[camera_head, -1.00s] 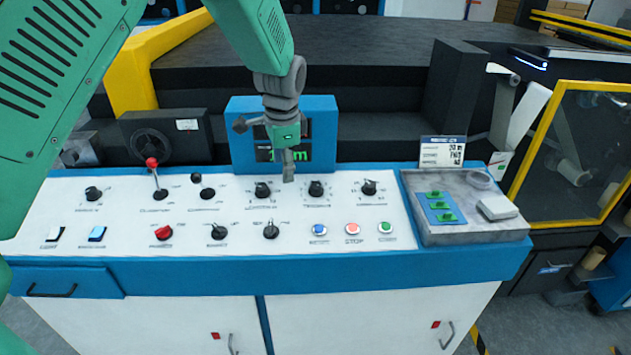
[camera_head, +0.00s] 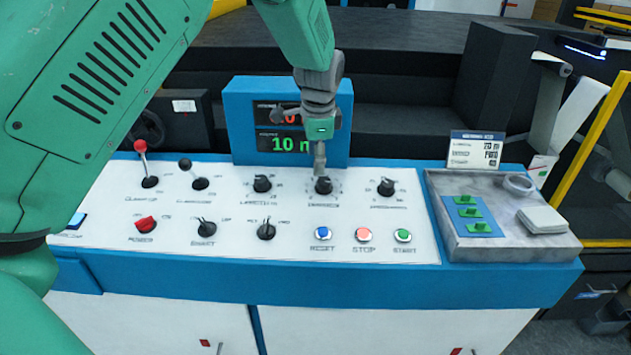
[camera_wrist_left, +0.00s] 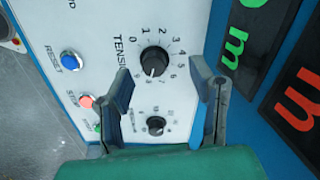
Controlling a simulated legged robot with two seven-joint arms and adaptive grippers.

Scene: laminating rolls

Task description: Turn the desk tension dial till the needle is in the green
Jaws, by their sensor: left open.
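The tension dial (camera_head: 323,186) is a black knob on the white sloping desk panel, the middle of the three upper-right knobs. In the left wrist view the tension dial (camera_wrist_left: 154,61) has a numbered scale around it, and its white mark points near 8. My left gripper (camera_head: 320,168) points down just above and behind the dial. In the left wrist view my left gripper (camera_wrist_left: 163,88) is open, with its fingers apart and nothing between the tips; the dial lies just beyond them. No needle or green band can be made out. My right gripper is out of view.
Similar knobs stand left (camera_head: 262,184) and right (camera_head: 386,187) of the dial. Reset (camera_head: 322,233), stop and start buttons lie in front. A blue display box (camera_head: 240,130) rises close behind the gripper. A grey tray (camera_head: 470,245) is at the right.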

